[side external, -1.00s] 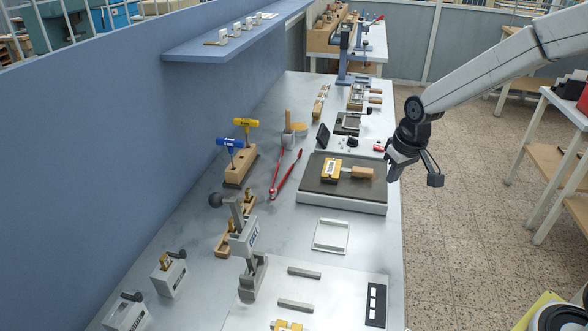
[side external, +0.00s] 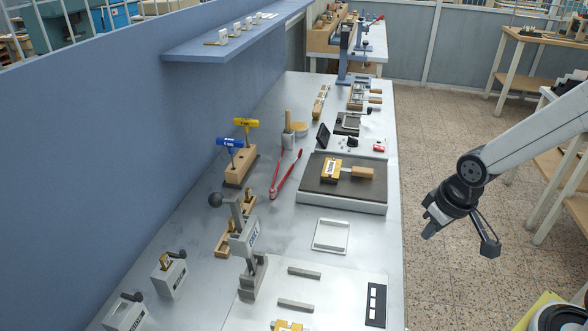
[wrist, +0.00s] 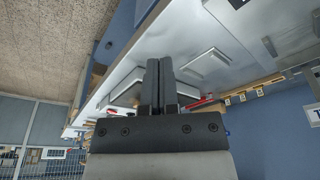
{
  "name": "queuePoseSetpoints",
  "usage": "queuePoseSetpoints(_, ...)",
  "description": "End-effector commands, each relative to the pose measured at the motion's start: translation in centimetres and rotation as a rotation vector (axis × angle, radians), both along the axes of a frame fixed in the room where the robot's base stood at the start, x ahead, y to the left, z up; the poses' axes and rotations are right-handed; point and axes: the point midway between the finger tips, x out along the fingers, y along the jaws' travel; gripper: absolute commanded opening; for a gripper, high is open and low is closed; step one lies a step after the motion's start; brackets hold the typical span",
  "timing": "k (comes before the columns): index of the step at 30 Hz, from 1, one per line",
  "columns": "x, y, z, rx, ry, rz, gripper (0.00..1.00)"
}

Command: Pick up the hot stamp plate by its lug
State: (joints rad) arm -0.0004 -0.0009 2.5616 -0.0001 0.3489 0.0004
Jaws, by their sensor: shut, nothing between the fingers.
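A brass-yellow plate (side external: 331,170) with a pale wooden lug or handle (side external: 362,173) on its right lies flat on the dark top of a heating plate (side external: 316,186). I take it to be the stamp plate. My gripper (side external: 430,229) hangs in the air off the bench's right edge, nearer the camera than the heating plate and well apart from it. In the wrist view its two fingers (wrist: 158,84) are pressed together with nothing between them. They hide part of the bench there, and I cannot make out the stamp plate in that view.
A shallow white tray (side external: 331,249) lies in front of the heating plate. A blue wall bounds the bench; open floor lies right.

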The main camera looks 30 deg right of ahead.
Motion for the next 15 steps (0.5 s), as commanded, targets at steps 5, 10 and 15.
queuePoseSetpoints(5, 0.02, -0.01, 0.0, 0.0, 0.0, 0.0, 0.0)
queuePoseSetpoints(10, 0.03, -0.01, 0.01, 0.0, 0.001, 0.0, 0.13)
queuePoseSetpoints(15, 0.04, -0.01, 0.01, 0.0, 0.001, 0.0, 0.67)
